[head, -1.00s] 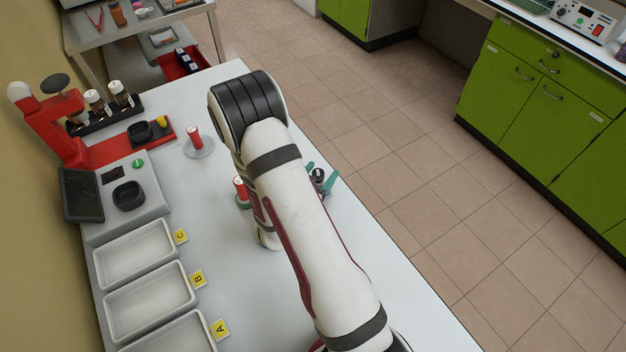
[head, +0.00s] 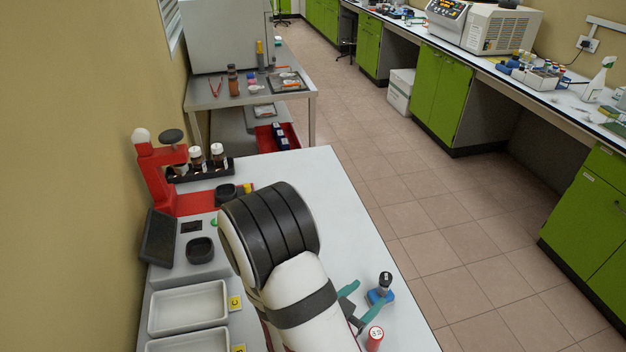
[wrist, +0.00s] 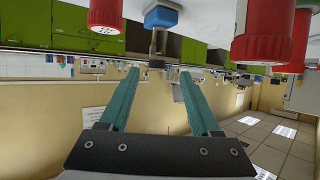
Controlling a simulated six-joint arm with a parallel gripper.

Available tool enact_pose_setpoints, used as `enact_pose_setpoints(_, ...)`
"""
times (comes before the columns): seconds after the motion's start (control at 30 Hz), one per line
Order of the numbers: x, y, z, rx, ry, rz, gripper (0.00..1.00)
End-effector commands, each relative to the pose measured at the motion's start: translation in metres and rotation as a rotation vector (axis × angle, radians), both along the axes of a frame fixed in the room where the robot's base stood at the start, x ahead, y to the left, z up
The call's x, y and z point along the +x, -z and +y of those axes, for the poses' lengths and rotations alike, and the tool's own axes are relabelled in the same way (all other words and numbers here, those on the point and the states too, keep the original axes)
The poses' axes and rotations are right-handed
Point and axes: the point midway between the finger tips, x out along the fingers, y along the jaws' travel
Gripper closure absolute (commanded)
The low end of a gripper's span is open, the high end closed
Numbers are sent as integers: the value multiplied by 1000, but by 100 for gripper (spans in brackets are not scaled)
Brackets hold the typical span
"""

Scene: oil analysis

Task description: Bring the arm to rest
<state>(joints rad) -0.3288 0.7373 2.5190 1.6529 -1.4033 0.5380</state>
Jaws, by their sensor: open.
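My gripper (head: 370,292) is at the right of the arm in the head view, low over the white bench (head: 338,180). Its two teal fingers are apart. In the wrist view, which appears upside down, my gripper (wrist: 160,72) is open with nothing held between the fingers. A dark-topped item on a blue base (head: 381,295) stands close by the fingertips; its blue base also shows in the wrist view (wrist: 160,17). My arm's dark-banded joint hides part of the bench.
At left are a red stand (head: 152,180), a rack with brown bottles (head: 218,156) and a white tray (head: 188,307). Open floor (head: 440,230) lies right of the bench.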

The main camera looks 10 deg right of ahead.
Motion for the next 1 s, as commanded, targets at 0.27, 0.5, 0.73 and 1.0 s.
enact_pose_setpoints(0.27, 40, -29, 114, 695, -284, 75, 36)
enact_pose_setpoints(0.5, -80, -99, 167, 944, -601, 536, 36)
enact_pose_setpoints(0.73, -181, -126, 138, 919, -546, 825, 36)
enact_pose_setpoints(1.0, -181, -126, 138, 919, -546, 825, 36)
